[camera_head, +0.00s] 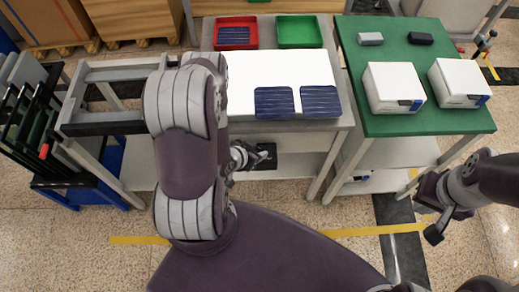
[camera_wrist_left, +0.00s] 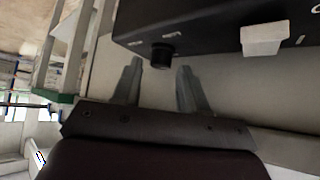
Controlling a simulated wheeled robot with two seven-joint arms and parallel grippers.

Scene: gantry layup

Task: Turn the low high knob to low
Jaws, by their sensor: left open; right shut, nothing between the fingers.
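In the left wrist view, a dark control box (camera_wrist_left: 205,30) fills the upper right. A short round black knob (camera_wrist_left: 161,55) sticks out from its front, with small white labels near it that are too blurred to read. My left gripper (camera_wrist_left: 160,70) is open. Its two fingertips stand to either side of the knob, with a visible gap on each side. The knob's setting cannot be made out. In the head view my left arm and hand hide most of the area around the box. My right gripper (camera_head: 433,215) is shut and empty, away at the right.
A white block-like part (camera_wrist_left: 265,38) sits on the box, right of the knob. In the head view, a grey table (camera_head: 345,118) carries blue panels, a red tray (camera_head: 236,45) and a green tray (camera_head: 298,45). A green table (camera_head: 445,125) holds two white boxes.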

